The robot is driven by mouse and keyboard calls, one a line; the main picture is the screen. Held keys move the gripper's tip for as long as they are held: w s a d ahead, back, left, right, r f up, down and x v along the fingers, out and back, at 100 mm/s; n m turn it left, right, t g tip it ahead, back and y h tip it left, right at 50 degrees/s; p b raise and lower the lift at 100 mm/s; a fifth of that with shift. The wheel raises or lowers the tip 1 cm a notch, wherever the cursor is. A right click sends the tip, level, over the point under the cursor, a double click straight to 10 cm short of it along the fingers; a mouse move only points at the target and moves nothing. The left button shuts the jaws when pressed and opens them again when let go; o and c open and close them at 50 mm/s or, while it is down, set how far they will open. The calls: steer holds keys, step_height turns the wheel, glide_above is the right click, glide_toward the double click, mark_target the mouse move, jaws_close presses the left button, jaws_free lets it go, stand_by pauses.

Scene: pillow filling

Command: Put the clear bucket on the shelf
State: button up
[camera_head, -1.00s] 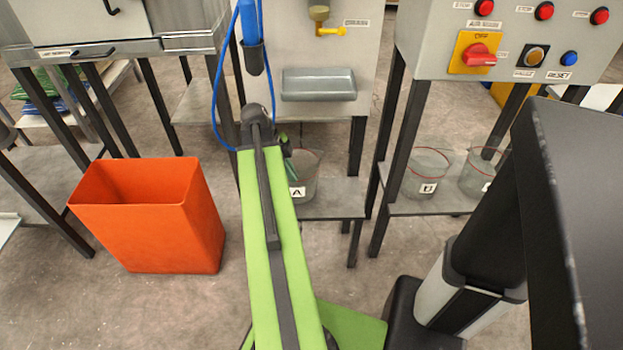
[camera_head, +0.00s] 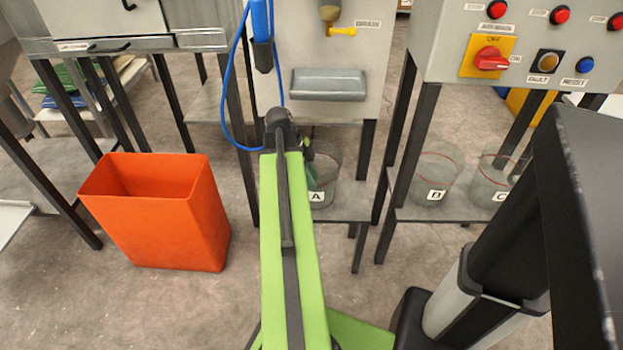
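The clear bucket labelled A (camera_head: 328,183) appears at a low grey shelf (camera_head: 358,207) under the middle machine. I cannot tell whether it rests on the shelf or is just above it. My green arm reaches forward to it. My gripper (camera_head: 311,170) is at the bucket's left side, mostly hidden behind the arm's end; a dark green part shows against the bucket. The fingertips cannot be made out. Two similar clear buckets, B (camera_head: 436,178) and C (camera_head: 489,183), stand on another low shelf (camera_head: 455,208) to the right.
An orange bin (camera_head: 165,225) stands on the floor left of my arm. Dark table legs frame the shelves. A blue hose (camera_head: 226,95) hangs by the arm's end. A control panel (camera_head: 450,40) with buttons is at upper right. Floor between bin and arm is clear.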

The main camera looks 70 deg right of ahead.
steer(key=shift+r, duration=0.1)
steer(key=shift+r+p, duration=0.3)
steer(key=shift+p, duration=0.1)
steer(key=p+v, duration=0.6)
steer(key=v, duration=0.1)
steer(key=shift+w, duration=0.1)
